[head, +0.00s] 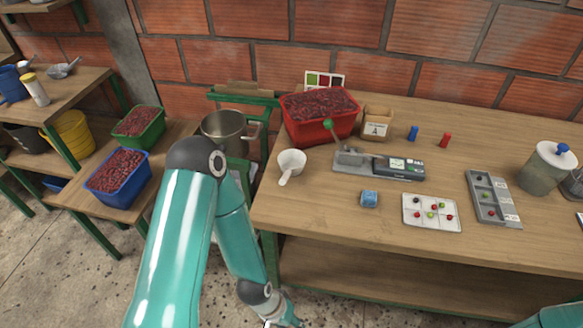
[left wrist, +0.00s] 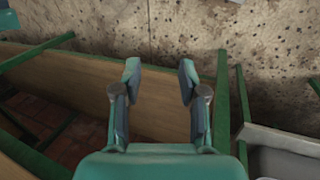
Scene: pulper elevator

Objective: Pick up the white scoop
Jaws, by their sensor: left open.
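The white scoop (head: 291,165) lies on the wooden table near its left end, its handle pointing toward the front edge. My left arm comes in from the lower left of the head view and reaches down in front of the table. Its gripper is at the bottom edge there, mostly cut off. In the left wrist view my left gripper (left wrist: 160,85) is open and empty, with a wooden board and the floor behind it. The scoop is not in the left wrist view. My right gripper is not in view; only a teal piece of mine shows at the lower right.
Bare wood lies in front of the scoop.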

